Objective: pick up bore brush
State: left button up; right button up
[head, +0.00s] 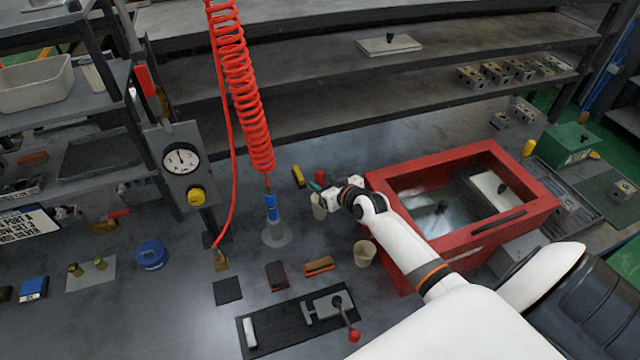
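I cannot make out a bore brush for certain. My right gripper (333,196) is over the middle of the bench, beside a pale cup (319,209). Its fingers are small and partly hidden by my wrist, so I cannot tell whether they are open or hold anything. Small teal and red handles (319,179) show just behind the gripper. A second pale cup (364,253) stands nearer, below my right forearm. A small orange-brown brush-like block (319,265) lies on the bench to the left of that cup. My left gripper is not in view.
A red open-topped box (462,244) stands right of my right gripper. A red coiled hose (246,95) hangs at the left of the gripper. A dark plate with a red-knobbed lever clamp (342,304) lies in front. A gauge post (183,165) stands left.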

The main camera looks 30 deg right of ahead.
grip_shut()
